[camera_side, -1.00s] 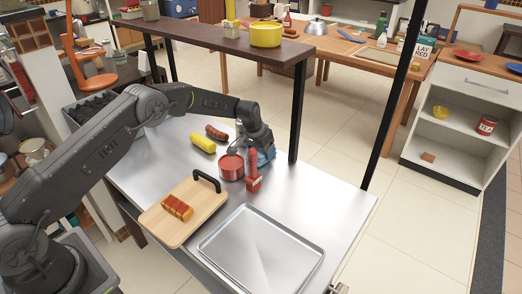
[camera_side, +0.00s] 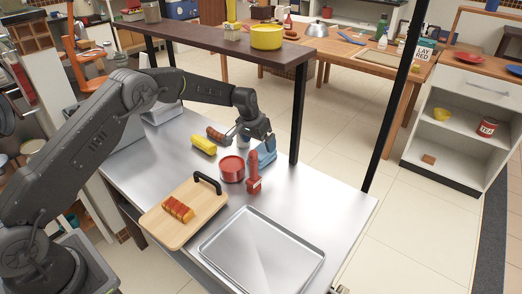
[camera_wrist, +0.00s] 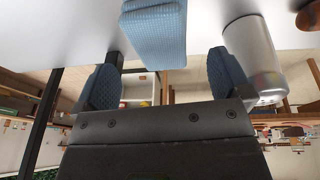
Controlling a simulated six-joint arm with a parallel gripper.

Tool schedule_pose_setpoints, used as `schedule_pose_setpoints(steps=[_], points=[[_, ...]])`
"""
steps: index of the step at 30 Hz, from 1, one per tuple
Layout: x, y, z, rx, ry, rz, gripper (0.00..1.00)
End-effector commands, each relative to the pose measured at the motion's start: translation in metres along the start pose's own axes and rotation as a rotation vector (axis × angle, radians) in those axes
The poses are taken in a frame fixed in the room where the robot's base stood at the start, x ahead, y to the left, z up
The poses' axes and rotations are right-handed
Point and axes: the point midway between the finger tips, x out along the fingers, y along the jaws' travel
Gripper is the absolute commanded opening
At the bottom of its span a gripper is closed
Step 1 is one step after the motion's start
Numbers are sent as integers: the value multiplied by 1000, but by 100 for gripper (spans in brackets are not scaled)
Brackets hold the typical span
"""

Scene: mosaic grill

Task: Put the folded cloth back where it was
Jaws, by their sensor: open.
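The folded blue cloth (camera_side: 262,154) stands on the steel table near its far right side, close to the black post. In the wrist view the cloth (camera_wrist: 154,32) shows at the top, a ribbed block between the lines of my two fingers and apart from them. My gripper (camera_side: 258,135) is beside and just above the cloth in the side view. In the wrist view my gripper (camera_wrist: 165,80) is open, with clear gaps between the cloth and each blue fingertip. Part of the cloth is hidden by my gripper in the side view.
A red pot (camera_side: 232,168) and a red bottle (camera_side: 254,174) stand close to the cloth. A metal cylinder (camera_wrist: 252,58) is near my right finger. Corn (camera_side: 204,145), a sausage (camera_side: 214,133), a cutting board (camera_side: 168,222) and a metal tray (camera_side: 262,250) are on the table.

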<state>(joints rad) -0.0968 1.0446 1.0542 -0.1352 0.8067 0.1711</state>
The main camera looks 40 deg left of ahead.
Motion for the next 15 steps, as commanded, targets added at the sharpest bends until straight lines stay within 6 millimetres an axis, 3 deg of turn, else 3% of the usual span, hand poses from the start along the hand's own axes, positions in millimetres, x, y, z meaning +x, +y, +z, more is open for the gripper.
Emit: schedule_pose_setpoints(steps=[6,15], points=[[-44,0,0,0,2,-1,96],[-67,0,0,0,-1,0,96]])
